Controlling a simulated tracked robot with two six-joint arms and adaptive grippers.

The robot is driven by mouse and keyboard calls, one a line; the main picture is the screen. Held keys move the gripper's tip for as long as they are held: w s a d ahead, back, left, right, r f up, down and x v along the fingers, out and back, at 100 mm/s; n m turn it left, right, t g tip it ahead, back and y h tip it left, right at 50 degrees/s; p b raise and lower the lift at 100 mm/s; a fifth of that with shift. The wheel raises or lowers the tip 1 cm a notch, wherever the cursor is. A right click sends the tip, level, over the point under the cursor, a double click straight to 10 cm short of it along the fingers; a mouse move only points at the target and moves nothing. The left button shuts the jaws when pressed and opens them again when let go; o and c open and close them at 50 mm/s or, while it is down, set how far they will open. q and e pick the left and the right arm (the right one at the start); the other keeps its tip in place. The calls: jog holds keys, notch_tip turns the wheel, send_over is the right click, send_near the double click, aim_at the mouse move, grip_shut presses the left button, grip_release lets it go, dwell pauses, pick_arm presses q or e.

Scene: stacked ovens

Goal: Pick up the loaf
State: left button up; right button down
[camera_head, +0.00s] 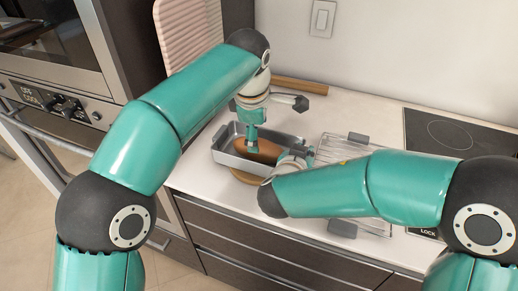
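The brown loaf (268,149) lies in a grey metal pan (225,157) on the white counter. My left gripper (251,146) points down into the pan, with its teal end at the loaf's left part. Whether its fingers are open or touch the loaf cannot be made out. My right gripper (303,153) is at the pan's right end, low over the counter, partly hidden by its own wrist and forearm. Its finger opening is not clear.
A round wooden board (243,177) shows under the pan's front edge. A wire rack (333,149) with grey end grips lies to the right. A black hob (430,130) is further right. A pink ribbed board (190,35) leans at the back left, near a wooden piece (302,84). Ovens (50,45) stand left.

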aim_at(269, 153)
pick_arm(q)
jog(key=x, duration=0.8)
jog(key=shift+w+f, duration=0.1)
jog(key=shift+w, duration=0.05)
jog(key=c, duration=1.2)
